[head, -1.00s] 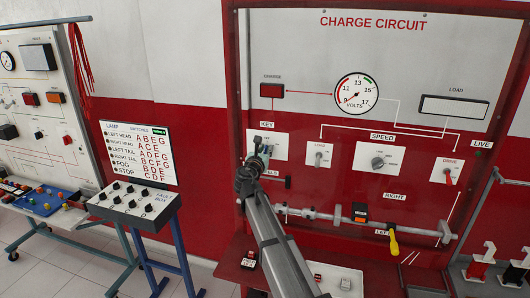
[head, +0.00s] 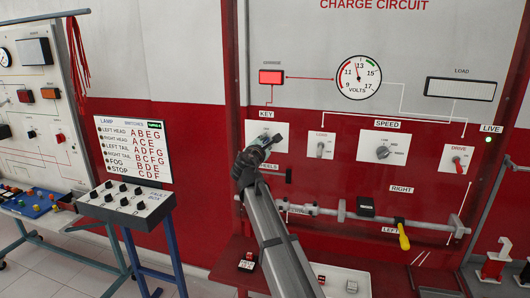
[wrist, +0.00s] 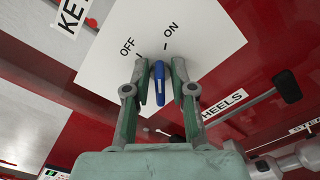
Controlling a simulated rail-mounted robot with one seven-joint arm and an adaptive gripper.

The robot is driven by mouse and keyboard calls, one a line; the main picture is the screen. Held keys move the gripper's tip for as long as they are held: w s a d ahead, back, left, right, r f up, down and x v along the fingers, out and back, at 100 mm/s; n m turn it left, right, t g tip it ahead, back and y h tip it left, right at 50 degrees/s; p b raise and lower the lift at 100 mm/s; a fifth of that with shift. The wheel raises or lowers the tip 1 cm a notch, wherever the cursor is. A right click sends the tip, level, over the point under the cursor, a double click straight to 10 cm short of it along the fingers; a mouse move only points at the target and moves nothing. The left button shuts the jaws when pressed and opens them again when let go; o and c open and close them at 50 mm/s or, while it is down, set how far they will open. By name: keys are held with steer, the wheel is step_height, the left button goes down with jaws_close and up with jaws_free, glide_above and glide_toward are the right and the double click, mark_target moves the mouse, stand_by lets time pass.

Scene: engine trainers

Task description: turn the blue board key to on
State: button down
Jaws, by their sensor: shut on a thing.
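The blue board key (wrist: 158,85) stands on a white plate (wrist: 200,35) marked OFF and ON. In the wrist view its top end points up toward the ON mark, to the right of the OFF mark. My gripper (wrist: 160,92) is shut on the key, one green finger on each side. In the head view my gripper (head: 259,146) is at the plate under the KEY label (head: 265,114), and covers the key there. On the red and grey charge circuit board, the charge lamp (head: 271,77) is bright red, and the voltmeter (head: 359,78) needle points near 13.
Right of the key are a load switch (head: 320,148), a speed knob (head: 383,152) and a drive switch (head: 458,165). A rail with a yellow handle (head: 403,236) runs below. A switch box (head: 125,200) stands to the left. The green LIVE lamp (head: 488,140) is lit.

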steer(key=shift+f+m+b, duration=0.1)
steer(key=shift+m+b, duration=1.1)
steer(key=c, duration=1.3)
jaws_free()
steer(key=shift+o, duration=0.2)
steer(key=shift+s, duration=0.1)
steer(key=s+a, duration=0.2)
steer(key=s, duration=0.9)
steer(key=shift+s, duration=0.3)
